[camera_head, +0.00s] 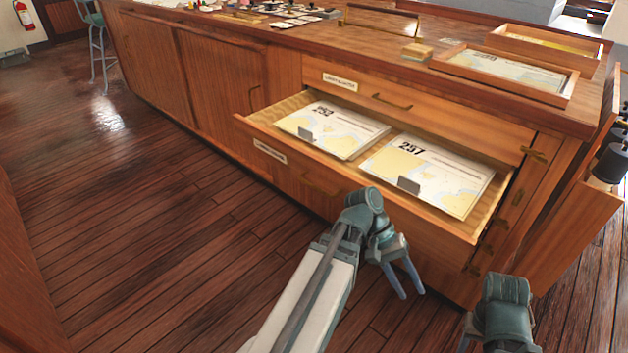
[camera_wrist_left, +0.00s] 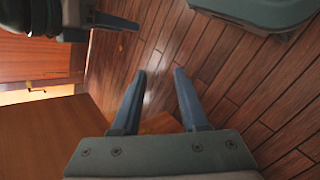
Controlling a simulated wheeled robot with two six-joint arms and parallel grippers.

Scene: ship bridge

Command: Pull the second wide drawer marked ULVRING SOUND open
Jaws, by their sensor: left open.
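The second wide drawer (camera_head: 236,121), below the closed top drawer (camera_head: 440,112), stands pulled out from the cabinet. Its label plate (camera_head: 270,152) is too small to read. Chart 252 (camera_head: 330,130) and chart 257 (camera_head: 430,172) lie inside. Its handle (camera_head: 322,187) is on the front, left of my left arm. My left gripper (camera_head: 412,294) is open and empty, in front of the drawer and apart from the handle, fingers pointing down. The left wrist view shows its two parted fingers (camera_wrist_left: 160,72) over the floor. My right wrist (camera_head: 503,308) shows at the bottom edge; its fingers are mostly out of frame.
The wooden counter (camera_head: 270,45) carries trays, including a chart tray (camera_head: 510,75) at the right, and small items. A side panel (camera_head: 575,235) stands out at the cabinet's right end. A stool (camera_head: 97,40) stands far left. The plank floor (camera_head: 150,220) is clear at left.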

